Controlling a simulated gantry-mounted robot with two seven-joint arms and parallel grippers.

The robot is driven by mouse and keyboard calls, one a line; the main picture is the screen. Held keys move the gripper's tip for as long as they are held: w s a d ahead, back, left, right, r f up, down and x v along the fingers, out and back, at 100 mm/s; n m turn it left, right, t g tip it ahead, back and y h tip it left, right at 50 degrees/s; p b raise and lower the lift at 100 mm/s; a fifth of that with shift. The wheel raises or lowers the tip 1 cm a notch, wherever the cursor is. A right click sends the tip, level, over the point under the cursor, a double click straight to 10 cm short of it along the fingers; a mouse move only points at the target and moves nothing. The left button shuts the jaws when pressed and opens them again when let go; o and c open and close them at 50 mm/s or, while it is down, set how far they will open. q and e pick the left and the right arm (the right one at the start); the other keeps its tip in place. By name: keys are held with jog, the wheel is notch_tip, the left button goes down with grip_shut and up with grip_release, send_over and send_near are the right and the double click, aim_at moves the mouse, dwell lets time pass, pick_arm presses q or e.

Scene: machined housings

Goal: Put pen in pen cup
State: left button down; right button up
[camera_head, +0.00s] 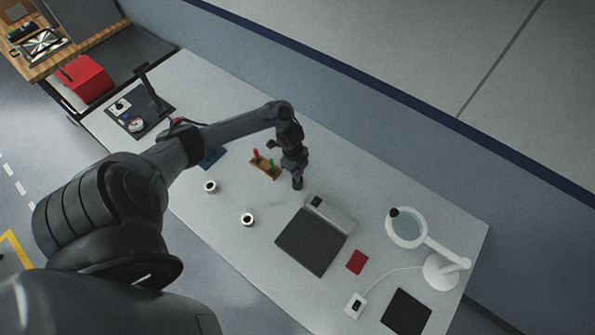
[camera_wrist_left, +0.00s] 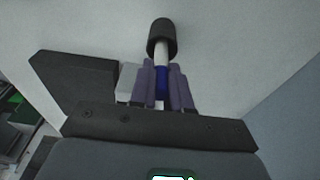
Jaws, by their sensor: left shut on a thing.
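My left gripper (camera_head: 297,182) points down over the middle of the table, beside a small wooden rack. In the left wrist view its purple fingers (camera_wrist_left: 161,88) are shut on a slim white rod with a blue band, which looks like the pen (camera_wrist_left: 162,60). A dark cylindrical piece (camera_wrist_left: 161,37) is at the rod's far end; I cannot tell whether it is the pen's own end or a separate thing. I cannot make out a pen cup for certain. My right gripper is out of view.
The wooden rack (camera_head: 265,166) holds red and green pieces. Two small white ring-like parts (camera_head: 210,186) (camera_head: 248,219) stand left of the dark mat (camera_head: 310,244). A red pad (camera_head: 357,262), black pad (camera_head: 406,312) and white magnifier lamp (camera_head: 405,241) are right. The table (camera_head: 205,245) front is clear.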

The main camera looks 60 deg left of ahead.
pick_arm(q)
jog(key=shift+f, duration=0.25)
jog(key=c, duration=1.1)
grip_release()
jog(key=shift+r, duration=0.15)
notch_tip(320, 180, up, 11)
jog(key=a, duration=0.2)
jog(key=w+d+f+t+p, duration=0.1)
jog(key=d+f+t, duration=0.1)
jog(key=d, duration=0.9)
jog(key=d+f+t, duration=0.1)
jog(key=d+t, duration=0.2)
jog(key=d, duration=0.8)
jog(key=s+d+r+n+g, duration=0.1)
jog(key=s+d+r+n, duration=0.1)
jog(key=s+r+n, duration=0.2)
jog(key=s+d+r+n+g+y, duration=0.1)
jog(key=s+d+r+n, duration=0.2)
jog(key=s+r+n, duration=0.2)
jog(key=s+n, duration=0.2)
jog(key=s, duration=0.2)
jog(key=shift+s, duration=0.15)
